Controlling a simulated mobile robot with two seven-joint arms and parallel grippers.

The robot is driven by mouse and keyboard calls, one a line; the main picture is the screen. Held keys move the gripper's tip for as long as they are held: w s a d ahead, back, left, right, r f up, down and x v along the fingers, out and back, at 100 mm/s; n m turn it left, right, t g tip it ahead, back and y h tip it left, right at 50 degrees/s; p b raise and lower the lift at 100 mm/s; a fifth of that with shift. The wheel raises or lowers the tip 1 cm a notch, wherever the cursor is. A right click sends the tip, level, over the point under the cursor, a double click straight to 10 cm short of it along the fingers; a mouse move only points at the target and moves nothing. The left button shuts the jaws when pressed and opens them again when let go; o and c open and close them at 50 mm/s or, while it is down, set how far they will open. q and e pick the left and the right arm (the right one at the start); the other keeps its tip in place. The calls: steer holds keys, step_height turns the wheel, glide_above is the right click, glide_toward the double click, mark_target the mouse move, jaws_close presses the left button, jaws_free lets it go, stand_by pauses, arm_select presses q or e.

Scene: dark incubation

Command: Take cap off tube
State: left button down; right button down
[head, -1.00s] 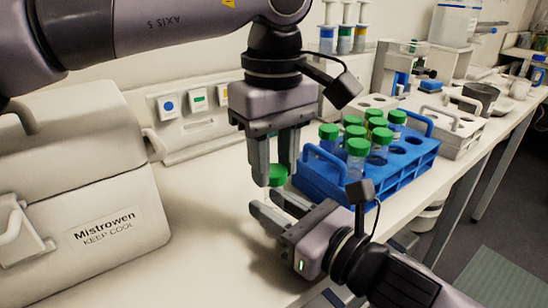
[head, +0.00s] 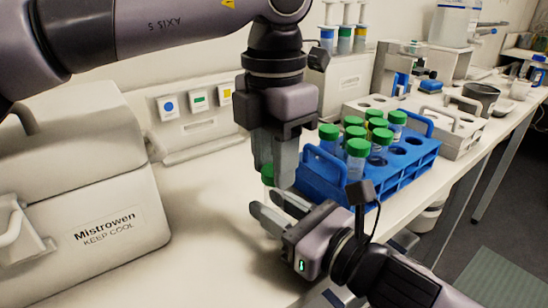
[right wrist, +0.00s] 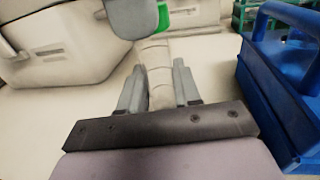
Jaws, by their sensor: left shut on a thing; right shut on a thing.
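A tube (right wrist: 158,80) stands roughly upright between the fingers of my right gripper (right wrist: 158,92) in the right wrist view. In the head view my right gripper (head: 266,214) is shut low over the bench, and the tube is mostly hidden there. My left gripper (head: 274,170) points down from above and is shut on a green cap (head: 267,174), which shows partly beside its finger. The cap also shows in the right wrist view (right wrist: 163,18), above the tube and partly behind a left finger. I cannot tell whether cap and tube touch.
A blue rack (head: 390,175) with several green-capped tubes (head: 357,148) stands just right of the grippers. A white cooler box (head: 85,190) stands at the left. A grey rack (head: 455,132) is farther right. The bench (head: 205,220) between cooler and grippers is clear.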

arm_select(q)
steer(key=n, duration=0.9)
steer(key=shift+n, duration=0.3)
steer(key=n, duration=0.4)
steer(key=shift+r, duration=0.2)
steer(key=shift+r, duration=0.95)
steer(key=shift+r, duration=0.1)
steer(key=shift+r, duration=1.95)
